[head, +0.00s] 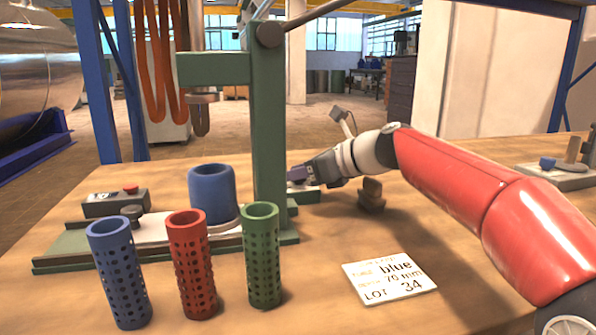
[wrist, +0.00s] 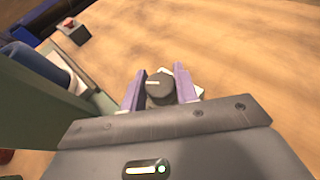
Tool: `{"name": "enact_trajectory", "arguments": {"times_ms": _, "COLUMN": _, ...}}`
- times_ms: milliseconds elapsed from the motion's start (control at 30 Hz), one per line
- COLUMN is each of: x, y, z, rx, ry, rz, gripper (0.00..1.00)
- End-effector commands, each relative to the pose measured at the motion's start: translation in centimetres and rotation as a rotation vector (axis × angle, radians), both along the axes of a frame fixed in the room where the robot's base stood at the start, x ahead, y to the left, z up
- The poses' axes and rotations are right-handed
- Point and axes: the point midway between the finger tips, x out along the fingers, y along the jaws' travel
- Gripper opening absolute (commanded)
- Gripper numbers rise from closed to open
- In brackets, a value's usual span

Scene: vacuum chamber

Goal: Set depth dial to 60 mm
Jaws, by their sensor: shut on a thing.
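The depth dial (wrist: 159,90) is a dark round knob with a white pointer line, on a small pale plate (wrist: 194,83) in the wrist view. My gripper (wrist: 160,88) has its two purple fingers on either side of the knob, shut on it. In the head view my gripper (head: 300,176) is low behind the green press column (head: 268,130); the knob itself cannot be made out there. No scale numbers are readable, so the setting cannot be told.
Blue (head: 120,275), red (head: 192,265) and green (head: 262,256) perforated sleeves stand in front of the press. A blue cup (head: 211,193) is on its base. A card (head: 389,280) appears to read blue, 70 mm, LOT 34. A control box (head: 113,203) with a red button stands left.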

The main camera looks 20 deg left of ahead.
Motion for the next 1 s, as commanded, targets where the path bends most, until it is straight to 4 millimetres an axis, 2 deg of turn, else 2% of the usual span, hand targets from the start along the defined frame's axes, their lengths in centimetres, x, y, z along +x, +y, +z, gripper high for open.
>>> {"name": "enact_trajectory", "arguments": {"times_ms": 267, "x": 0.08, "y": -0.02, "z": 0.46, "rx": 0.001, "ry": 0.003, "rz": 0.121, "gripper": 0.07}}
{"name": "enact_trajectory", "arguments": {"times_ms": 700, "x": 0.05, "y": 0.05, "z": -0.07, "rx": 0.001, "ry": 0.000, "rz": 0.409, "gripper": 0.07}}
{"name": "enact_trajectory", "arguments": {"times_ms": 1000, "x": -0.01, "y": -0.01, "z": -0.04, "rx": 0.000, "ry": -0.001, "rz": 0.505, "gripper": 0.07}}
